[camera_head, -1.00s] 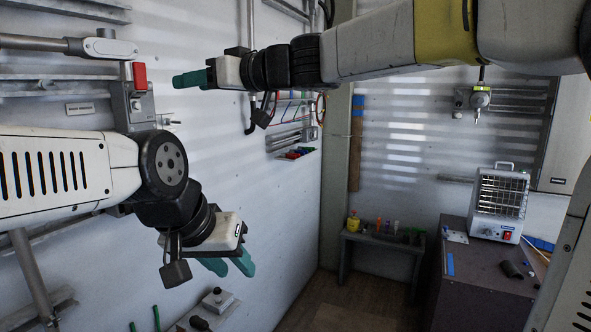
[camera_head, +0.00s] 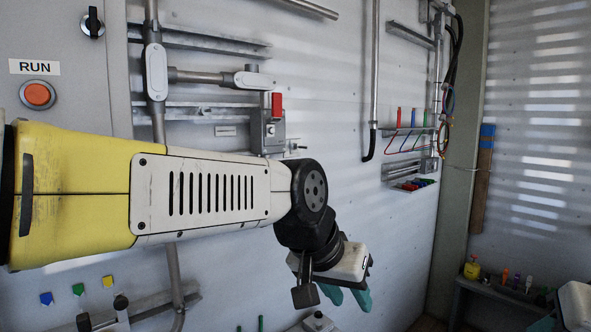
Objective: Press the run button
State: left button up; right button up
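The run button (camera_head: 38,95) is a round orange-red button in a grey ring, under a white label reading RUN (camera_head: 35,67). It sits on a grey cabinet panel (camera_head: 60,30) at the upper left. My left arm crosses the view below the button. My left gripper (camera_head: 347,297) is well to the right of the button and lower, with its teal fingers apart and nothing seen between them. My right gripper (camera_head: 543,324) shows only in part at the lower right edge, far from the button; its finger spread is hidden.
A black rotary switch (camera_head: 91,23) sits above and right of the button. A red-lever switch box (camera_head: 270,125) and conduits are on the wall. A small bench (camera_head: 500,290) with bottles stands at the right. The space directly before the button looks clear.

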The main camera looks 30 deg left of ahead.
aim_at(36, 94)
jog(key=u, duration=2.95)
jog(key=k+l+z, duration=0.1)
jog(key=k+l, duration=0.05)
jog(key=l, duration=0.05)
